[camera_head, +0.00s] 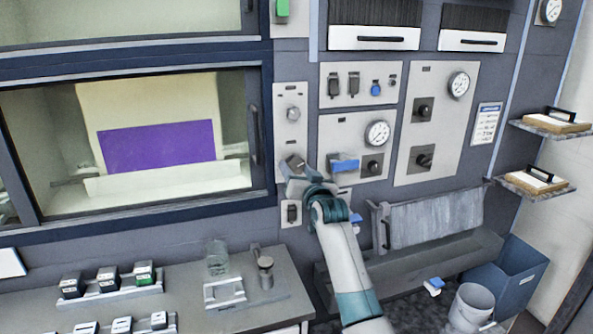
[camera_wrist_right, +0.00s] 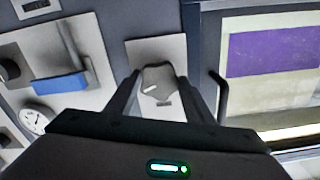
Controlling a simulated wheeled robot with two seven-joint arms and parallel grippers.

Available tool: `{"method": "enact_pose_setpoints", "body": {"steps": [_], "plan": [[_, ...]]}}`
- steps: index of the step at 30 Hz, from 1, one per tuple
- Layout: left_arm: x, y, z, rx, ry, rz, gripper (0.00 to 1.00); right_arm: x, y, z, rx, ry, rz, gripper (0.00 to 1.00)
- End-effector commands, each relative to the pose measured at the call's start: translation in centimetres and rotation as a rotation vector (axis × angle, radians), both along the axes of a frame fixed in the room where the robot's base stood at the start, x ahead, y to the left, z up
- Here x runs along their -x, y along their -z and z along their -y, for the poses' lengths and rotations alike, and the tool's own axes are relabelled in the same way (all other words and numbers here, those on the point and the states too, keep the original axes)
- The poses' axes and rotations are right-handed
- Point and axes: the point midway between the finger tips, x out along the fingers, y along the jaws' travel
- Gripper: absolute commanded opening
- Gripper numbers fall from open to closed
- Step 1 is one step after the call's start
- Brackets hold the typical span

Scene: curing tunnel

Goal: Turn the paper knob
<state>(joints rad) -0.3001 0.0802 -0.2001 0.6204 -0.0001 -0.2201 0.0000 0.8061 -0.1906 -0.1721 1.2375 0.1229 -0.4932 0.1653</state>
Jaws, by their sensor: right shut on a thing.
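The knob (camera_wrist_right: 158,84) is a grey, many-sided knob with a white mark, on a light panel plate beside the tunnel window. In the head view the same knob (camera_head: 295,163) sits low on the narrow plate, just above my right gripper (camera_head: 303,184). In the right wrist view my right gripper (camera_wrist_right: 166,92) has one finger on each side of the knob and is shut on it. The white mark on the knob is tilted. My left gripper is not in view.
A blue-fronted lever or handle (camera_head: 345,165) and a dial gauge (camera_head: 377,133) are right of the knob. The window's dark vertical handle (camera_head: 254,135) is close on the left. A bench (camera_head: 200,295) with a beaker (camera_head: 216,257) stands below.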

Motion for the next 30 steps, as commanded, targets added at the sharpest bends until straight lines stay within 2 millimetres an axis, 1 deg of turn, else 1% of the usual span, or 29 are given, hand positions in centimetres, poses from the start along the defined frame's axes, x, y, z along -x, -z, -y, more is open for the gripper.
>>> {"method": "enact_pose_setpoints", "body": {"steps": [9,10,11,12,23,30], "plan": [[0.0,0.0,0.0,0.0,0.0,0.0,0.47,0.0,0.2,0.0,0.0,0.0,-0.003,0.26],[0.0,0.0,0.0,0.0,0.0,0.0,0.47,0.0,0.2,0.0,0.0,0.0,-0.003,0.55],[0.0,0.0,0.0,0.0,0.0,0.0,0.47,0.0,0.2,0.0,0.0,0.0,-0.003,0.62],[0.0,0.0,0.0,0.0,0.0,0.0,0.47,0.0,0.2,0.0,0.001,0.0,-0.003,0.67],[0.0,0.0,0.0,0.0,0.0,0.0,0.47,0.1,0.1,0.0,0.0,0.0,-0.001,0.67],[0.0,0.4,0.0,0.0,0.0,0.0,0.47,1.0,0.1,0.4,0.0,0.0,0.001,0.67]]}}
